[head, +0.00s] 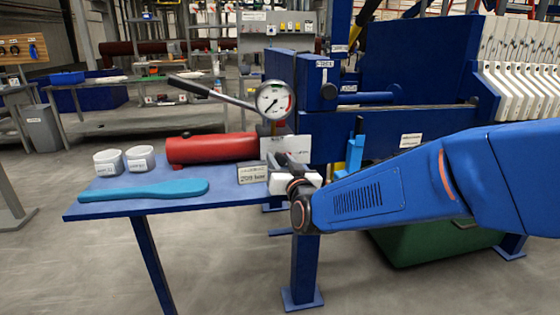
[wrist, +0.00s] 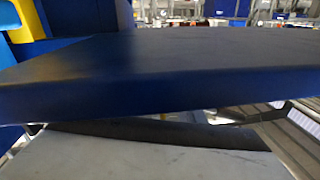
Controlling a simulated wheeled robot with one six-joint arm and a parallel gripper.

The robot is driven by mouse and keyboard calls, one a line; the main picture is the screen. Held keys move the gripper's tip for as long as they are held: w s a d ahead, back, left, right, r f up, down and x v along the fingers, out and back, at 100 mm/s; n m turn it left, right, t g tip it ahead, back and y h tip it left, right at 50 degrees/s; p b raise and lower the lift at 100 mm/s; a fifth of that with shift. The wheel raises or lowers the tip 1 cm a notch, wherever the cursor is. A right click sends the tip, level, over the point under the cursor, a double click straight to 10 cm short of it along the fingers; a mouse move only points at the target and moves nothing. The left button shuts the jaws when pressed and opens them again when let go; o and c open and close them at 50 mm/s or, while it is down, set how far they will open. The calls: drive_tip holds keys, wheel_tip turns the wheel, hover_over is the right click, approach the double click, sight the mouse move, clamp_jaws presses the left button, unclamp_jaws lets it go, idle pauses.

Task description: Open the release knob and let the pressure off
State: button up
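The red pump cylinder (head: 212,149) lies on the blue table (head: 120,207). A long pump lever (head: 212,92) slants up to the left above it. The round pressure gauge (head: 273,100) stands above the cylinder's right end; its reading is too small to tell. I cannot make out the release knob in either view. My gripper (head: 290,164) is at the table's right end, by the white plate and below the gauge. Its fingers are small and partly hidden, so its opening is unclear. In the wrist view the blue table edge (wrist: 160,90) fills the middle.
Two white cups (head: 139,159) and a flat blue wrench-like tool (head: 143,189) lie on the table's left side. A sign reading about 200 bar (head: 181,173) is near my gripper. The blue press frame (head: 425,60) stands behind, with white plates (head: 525,85) at right.

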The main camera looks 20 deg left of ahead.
drive_tip(key=v, duration=1.7)
drive_tip(key=shift+s, duration=0.1)
drive_tip(key=d+f+m+g+h, duration=0.1)
drive_tip(key=d+f+g+h, duration=0.15)
drive_tip(key=d, duration=1.05)
drive_tip(key=d+f+m+g+h, duration=0.1)
drive_tip(key=d+f+g+h, duration=0.2)
drive_tip(key=d, duration=1)
drive_tip(key=s+d+f+m+g+h, duration=0.1)
drive_tip(key=s+d+f+g+h, duration=0.1)
drive_tip(key=s+d, duration=0.6)
drive_tip(key=s+d+f+m+g+h, duration=0.2)
drive_tip(key=s+d+f+h, duration=0.2)
drive_tip(key=s+d, duration=0.5)
drive_tip(key=d, duration=0.2)
drive_tip(key=shift+s+d+m, duration=0.15)
drive_tip(key=shift+d+m, duration=0.15)
drive_tip(key=shift+a+f, duration=0.1)
drive_tip(key=shift+c, duration=0.6)
